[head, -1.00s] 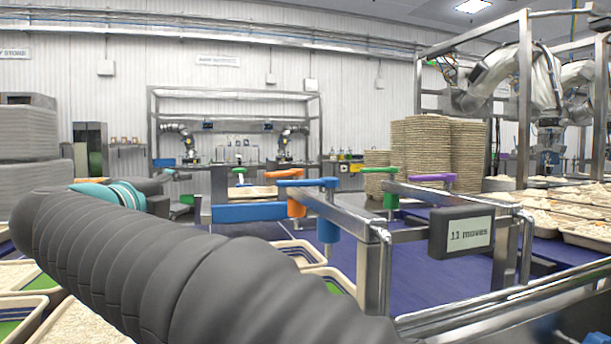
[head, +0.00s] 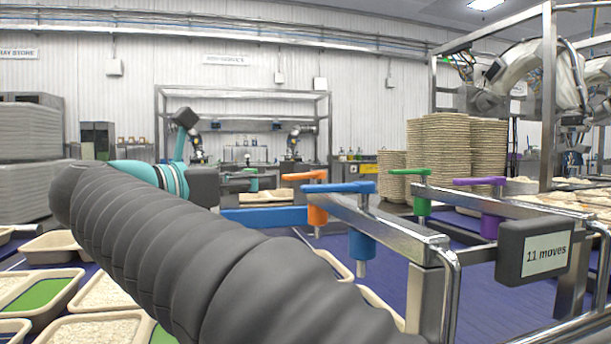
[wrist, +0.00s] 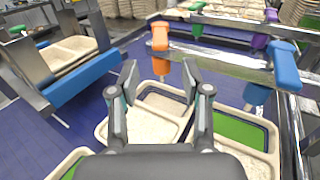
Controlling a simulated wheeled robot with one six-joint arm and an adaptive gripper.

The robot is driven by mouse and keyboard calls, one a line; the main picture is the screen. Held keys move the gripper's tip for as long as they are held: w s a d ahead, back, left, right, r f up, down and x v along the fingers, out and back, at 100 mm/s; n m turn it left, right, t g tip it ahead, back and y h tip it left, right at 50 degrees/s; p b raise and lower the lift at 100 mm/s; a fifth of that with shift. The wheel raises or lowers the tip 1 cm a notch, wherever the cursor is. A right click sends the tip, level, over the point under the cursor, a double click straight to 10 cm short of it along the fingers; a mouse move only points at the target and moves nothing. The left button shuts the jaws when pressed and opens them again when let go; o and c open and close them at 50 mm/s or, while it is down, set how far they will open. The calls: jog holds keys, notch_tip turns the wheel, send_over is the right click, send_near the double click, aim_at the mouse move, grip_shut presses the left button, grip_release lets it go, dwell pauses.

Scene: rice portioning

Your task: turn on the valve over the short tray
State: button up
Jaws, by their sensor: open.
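My gripper (wrist: 161,84) is open and empty in the wrist view, its two fingers apart above the trays. Ahead of it is the orange valve, with its handle (wrist: 160,37) on the rail and its body below; the handle also shows in the head view (head: 305,177). The blue valve handle (wrist: 285,68) is to the right. Below the fingers lies a tray with rice (wrist: 148,133). To its right is a tray with a bare green compartment (wrist: 241,131), near the blue valve. I cannot tell which tray is the short one.
A green valve (head: 422,190) and a purple valve (head: 489,210) stand on the farther rail. A blue bar (wrist: 85,78) lies left of the gripper. Metal rails flank the blue belt.

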aim_at(306, 175)
jog(key=p+x, duration=0.1)
jog(key=x, duration=1.1)
jog(key=shift+w+d, duration=0.25)
grip_shut()
